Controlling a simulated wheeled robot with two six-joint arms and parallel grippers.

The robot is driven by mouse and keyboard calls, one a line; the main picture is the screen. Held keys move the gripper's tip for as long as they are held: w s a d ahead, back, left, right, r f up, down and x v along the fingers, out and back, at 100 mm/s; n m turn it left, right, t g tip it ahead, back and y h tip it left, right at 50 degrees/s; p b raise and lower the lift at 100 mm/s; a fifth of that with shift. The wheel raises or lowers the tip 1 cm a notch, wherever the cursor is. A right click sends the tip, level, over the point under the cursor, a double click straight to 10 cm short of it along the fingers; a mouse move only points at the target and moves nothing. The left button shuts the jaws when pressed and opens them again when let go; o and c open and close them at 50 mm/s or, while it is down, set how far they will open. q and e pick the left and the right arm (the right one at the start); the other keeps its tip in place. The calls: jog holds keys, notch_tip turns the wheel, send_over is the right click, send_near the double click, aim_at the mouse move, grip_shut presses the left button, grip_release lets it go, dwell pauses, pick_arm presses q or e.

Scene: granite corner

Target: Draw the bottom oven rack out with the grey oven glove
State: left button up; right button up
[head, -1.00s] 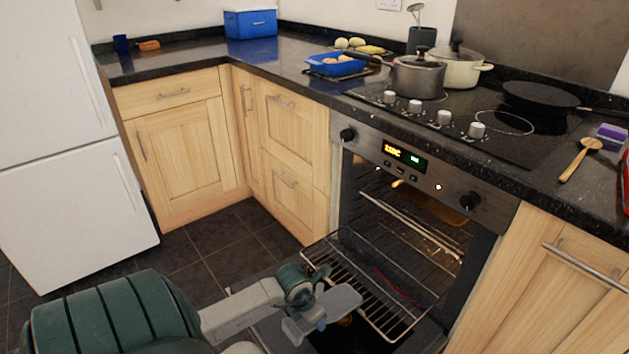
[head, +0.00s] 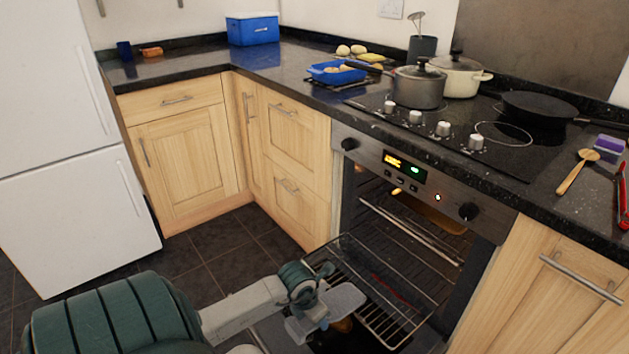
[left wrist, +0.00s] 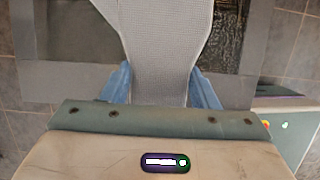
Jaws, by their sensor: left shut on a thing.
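The grey oven glove (head: 347,298) is in my left gripper (head: 318,309), which is shut on it. In the left wrist view the glove (left wrist: 168,60) lies flat between the two blue fingers of the gripper (left wrist: 165,92). The oven (head: 345,200) is open, with its door down. The bottom rack (head: 372,284), a wire grid, sticks out of the oven over the lowered door. The glove overlaps the rack's front edge in the head view; I cannot tell whether they touch. My right gripper is not in view.
Another rack (head: 400,222) sits higher inside the oven. A saucepan (head: 418,88), a cream pot (head: 460,78) and a black pan (head: 540,107) stand on the hob above. Cupboards (head: 185,150) and a white fridge (head: 60,150) border the bare tiled floor (head: 230,250).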

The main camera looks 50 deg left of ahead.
pick_arm(q)
jog(key=s+a+r+p, duration=0.1)
jog(key=s+r+p, duration=0.2)
jog(key=s+p, duration=0.4)
jog(key=s, duration=0.5)
jog(key=shift+p, duration=0.4)
